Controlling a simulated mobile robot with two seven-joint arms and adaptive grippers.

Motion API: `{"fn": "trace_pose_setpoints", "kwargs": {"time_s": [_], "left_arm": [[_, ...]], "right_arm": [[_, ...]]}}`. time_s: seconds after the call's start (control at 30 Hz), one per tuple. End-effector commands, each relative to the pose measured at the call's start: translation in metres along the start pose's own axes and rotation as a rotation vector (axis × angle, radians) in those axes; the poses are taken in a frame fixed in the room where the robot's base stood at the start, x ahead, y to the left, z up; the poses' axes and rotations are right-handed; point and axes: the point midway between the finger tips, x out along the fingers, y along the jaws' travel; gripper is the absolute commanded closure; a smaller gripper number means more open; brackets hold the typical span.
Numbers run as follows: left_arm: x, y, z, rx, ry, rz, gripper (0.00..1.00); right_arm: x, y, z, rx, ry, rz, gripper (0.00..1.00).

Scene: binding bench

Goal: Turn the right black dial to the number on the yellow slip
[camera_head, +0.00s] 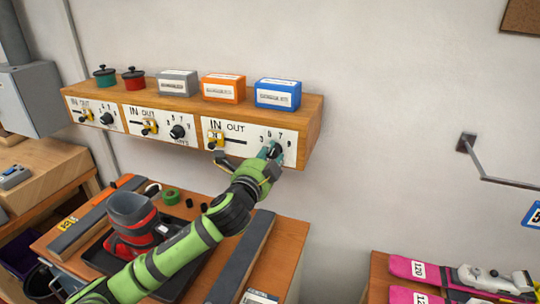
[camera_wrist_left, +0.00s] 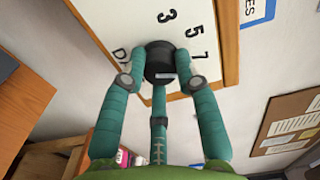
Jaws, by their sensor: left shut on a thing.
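The right black dial (camera_head: 279,146) is on the rightmost white panel (camera_head: 244,142) of a wooden shelf box, with 3, 5, 7 and 9 around it. My left gripper (camera_head: 270,156) is at this dial, its fingers covering part of it. In the left wrist view the dial (camera_wrist_left: 160,57) sits between the teal fingers (camera_wrist_left: 161,80), which are shut on it. A short pale mark shows on the dial's near side; 3, 5 and 7 lie beyond and to the right. A small yellow slip (camera_head: 68,223) lies on the bench at left; its writing is too small to read. My right gripper is out of view.
Two other panels with dials (camera_head: 178,131) and yellow sliders are to the left. Pots and blue (camera_head: 278,94), orange (camera_head: 223,89) and grey boxes stand on the shelf. Below, the bench (camera_head: 290,235) holds a dark tray, bars and a green tape roll (camera_head: 171,196).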

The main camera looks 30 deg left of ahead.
Motion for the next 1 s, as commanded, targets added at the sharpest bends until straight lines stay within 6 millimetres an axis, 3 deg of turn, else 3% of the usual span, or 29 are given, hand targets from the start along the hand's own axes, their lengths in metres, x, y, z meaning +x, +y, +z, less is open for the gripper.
{"fn": "trace_pose_setpoints", "kwargs": {"time_s": [0.13, 0.17, 0.2, 0.23, 0.63, 1.0], "left_arm": [[0.001, -0.005, 0.001, 0.001, -0.002, -0.01, 1.0], [0.001, -0.005, 0.001, 0.001, -0.002, -0.011, 0.65], [0.001, -0.005, 0.001, 0.0, -0.003, -0.011, 0.49], [0.001, -0.005, 0.001, 0.0, -0.002, -0.01, 0.45], [-0.005, -0.001, 0.0, -0.001, 0.0, -0.003, 0.45], [-0.06, -0.001, 0.001, -0.001, 0.0, -0.003, 0.45]], "right_arm": [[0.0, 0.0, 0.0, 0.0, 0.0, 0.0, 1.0], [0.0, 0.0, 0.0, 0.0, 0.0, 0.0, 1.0], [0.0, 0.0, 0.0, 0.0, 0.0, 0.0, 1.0], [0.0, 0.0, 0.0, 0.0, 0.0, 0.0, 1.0], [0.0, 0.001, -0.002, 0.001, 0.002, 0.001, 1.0], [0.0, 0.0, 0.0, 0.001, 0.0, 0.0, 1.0]]}}
